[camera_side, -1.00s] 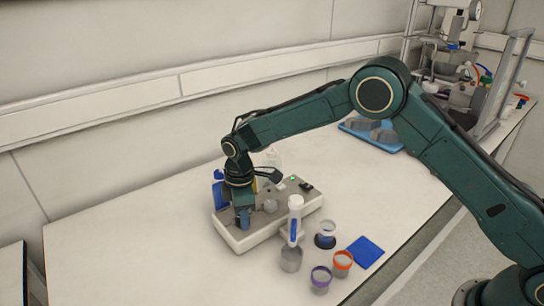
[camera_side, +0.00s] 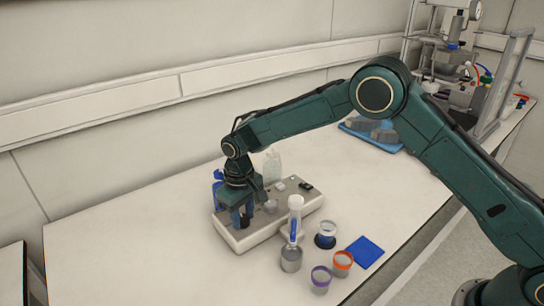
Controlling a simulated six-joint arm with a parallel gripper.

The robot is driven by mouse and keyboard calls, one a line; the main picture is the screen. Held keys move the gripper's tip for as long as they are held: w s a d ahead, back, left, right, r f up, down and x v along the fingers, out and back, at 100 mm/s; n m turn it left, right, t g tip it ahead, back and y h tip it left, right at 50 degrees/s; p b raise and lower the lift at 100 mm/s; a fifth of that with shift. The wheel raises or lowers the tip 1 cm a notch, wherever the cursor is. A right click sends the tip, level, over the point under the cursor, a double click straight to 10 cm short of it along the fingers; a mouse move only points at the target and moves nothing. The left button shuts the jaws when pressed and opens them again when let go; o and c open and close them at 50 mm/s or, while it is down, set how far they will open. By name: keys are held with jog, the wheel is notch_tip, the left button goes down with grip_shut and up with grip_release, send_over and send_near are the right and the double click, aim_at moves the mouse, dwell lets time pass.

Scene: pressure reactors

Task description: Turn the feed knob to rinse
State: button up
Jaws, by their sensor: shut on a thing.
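The reactor's base unit (camera_side: 262,235) is a low beige box with a grey top panel on the white bench. My gripper (camera_side: 243,218) points straight down over the left end of this panel. Its two blue fingers are side by side and shut on a small dark knob (camera_side: 245,222), which I take to be the feed knob. The fingers hide most of the knob, and its pointer and any position labels cannot be read. Further right on the panel are a rounded pale knob (camera_side: 271,206) and a dark switch (camera_side: 306,186).
A white-and-blue upright device (camera_side: 295,215) stands at the box's front right. Near it are a blue-banded jar (camera_side: 325,238), an orange-rimmed cup (camera_side: 342,264), a purple-rimmed cup (camera_side: 321,279) and a blue pad (camera_side: 365,252). A clear bottle (camera_side: 272,166) stands behind. The left bench is clear.

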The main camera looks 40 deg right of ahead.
aim_at(242, 218)
jog(key=m, duration=0.4)
jog(key=shift+r+m, duration=0.1)
jog(key=shift+m, duration=0.3)
jog(key=m, duration=0.4)
jog(key=shift+a, duration=0.1)
jog(key=shift+m, duration=0.3)
jog(key=o, duration=1)
notch_tip(242, 218, up, 14)
dwell(0.4)
